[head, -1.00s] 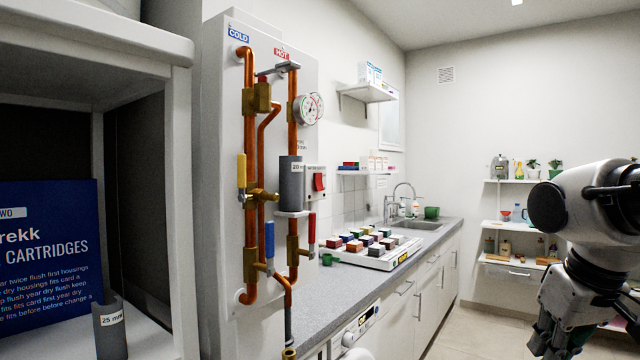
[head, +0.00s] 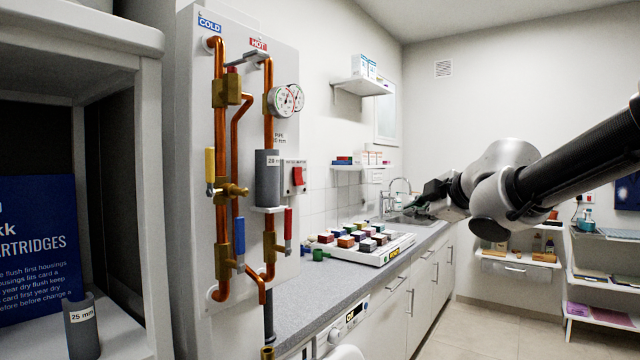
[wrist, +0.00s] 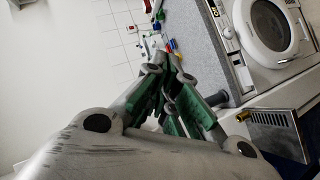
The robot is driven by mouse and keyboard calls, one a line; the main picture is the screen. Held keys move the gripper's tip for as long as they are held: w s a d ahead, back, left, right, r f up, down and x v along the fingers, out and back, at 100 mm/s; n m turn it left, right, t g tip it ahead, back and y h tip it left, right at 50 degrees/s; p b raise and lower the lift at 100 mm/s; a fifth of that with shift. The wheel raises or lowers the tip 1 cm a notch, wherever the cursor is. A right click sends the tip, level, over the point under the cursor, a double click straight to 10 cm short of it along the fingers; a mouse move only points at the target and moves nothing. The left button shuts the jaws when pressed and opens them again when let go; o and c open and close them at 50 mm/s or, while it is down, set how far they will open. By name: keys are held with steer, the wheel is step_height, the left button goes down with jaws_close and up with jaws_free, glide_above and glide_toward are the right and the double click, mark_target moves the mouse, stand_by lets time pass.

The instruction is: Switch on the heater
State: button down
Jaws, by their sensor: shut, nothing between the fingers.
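I cannot make out the switch in the wrist view.
Copper pipes with a yellow lever (head: 210,165), a blue lever (head: 240,238) and a red lever (head: 288,224) run up the panel. A tray of coloured blocks (head: 385,250) lies on the counter (head: 340,287). A washing machine (wrist: 268,25) shows in the wrist view.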

mark_target(299, 176)
steer(key=s+a+r+n+g+y, duration=0.1)
steer(key=s+a+r+n+y, duration=0.1)
steer(key=a+r+n+y, duration=0.2)
steer(key=s+a+r+n+g+y, duration=0.1)
steer(key=s+a+r+n+y, duration=0.2)
steer(key=a+n+y, duration=0.2)
steer(key=a+n, duration=0.3)
steer(key=a, duration=0.1)
steer(key=shift+s+a+r+g+y, duration=0.15)
steer(key=shift+a+r+g+y, duration=0.15)
steer(key=shift+r+g, duration=0.1)
steer(key=x, duration=1.4)
